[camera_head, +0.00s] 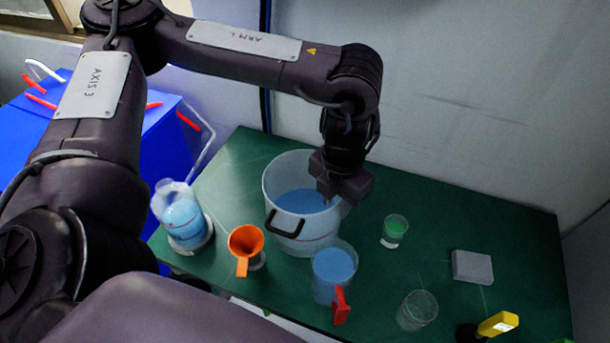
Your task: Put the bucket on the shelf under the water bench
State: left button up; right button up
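The bucket (282,221) is clear, with blue liquid in it and a black handle hanging over its front side. It stands upright on the green bench top (450,220), in the middle of the head view. My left gripper (329,196) points down at the right part of the bucket's opening and covers part of the rim. I cannot tell whether its fingers touch the bucket or are open. My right gripper is not in view. No shelf under the bench shows.
A flask with blue liquid (184,221), an orange funnel (246,242) and a jug with a red handle (333,274) stand close to the bucket.

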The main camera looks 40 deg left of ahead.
aim_at(335, 213)
pick_arm(q)
jog(key=shift+s+f, duration=0.1)
jog(key=shift+f, duration=1.8)
jog(key=shift+d, duration=0.1)
grip_shut()
jog(key=shift+r, duration=0.1)
